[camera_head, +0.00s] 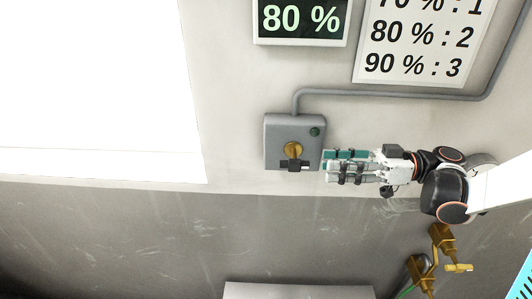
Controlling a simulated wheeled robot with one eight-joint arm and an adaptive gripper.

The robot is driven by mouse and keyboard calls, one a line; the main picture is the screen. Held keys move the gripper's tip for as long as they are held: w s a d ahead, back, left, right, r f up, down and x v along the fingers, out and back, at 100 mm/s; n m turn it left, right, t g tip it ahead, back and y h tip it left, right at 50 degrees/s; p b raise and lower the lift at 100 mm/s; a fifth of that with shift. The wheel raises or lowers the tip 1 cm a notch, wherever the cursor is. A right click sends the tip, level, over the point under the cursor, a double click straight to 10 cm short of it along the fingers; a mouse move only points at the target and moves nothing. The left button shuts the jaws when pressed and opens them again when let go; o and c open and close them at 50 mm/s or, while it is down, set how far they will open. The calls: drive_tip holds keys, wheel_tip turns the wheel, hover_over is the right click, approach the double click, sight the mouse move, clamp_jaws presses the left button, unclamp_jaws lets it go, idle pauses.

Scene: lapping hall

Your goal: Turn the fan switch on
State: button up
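The fan switch is a grey wall box (281,132) with a round brass knob (293,149) on its front. A small dark green lamp (315,132) sits at its upper right. A small black piece (296,166) shows at the knob's lower edge; I cannot tell what it belongs to. My gripper (327,166) comes in from the right, with its teal and grey fingers pointing left. The fingertips are beside the box's right edge, right of the knob. I cannot tell whether they touch the box, or how far apart they are.
A dark display (301,24) above reads "80 %". A white sign (424,36) pairs 70 %, 80 % and 90 % with 1, 2 and 3. A grey conduit (390,93) runs from the box to the right. Brass valves (443,240) are below my arm.

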sight(278, 164)
drive_tip(key=a, duration=1.3)
drive_tip(key=shift+w+b, duration=0.3)
drive_tip(key=shift+b, duration=0.05)
clamp_jaws()
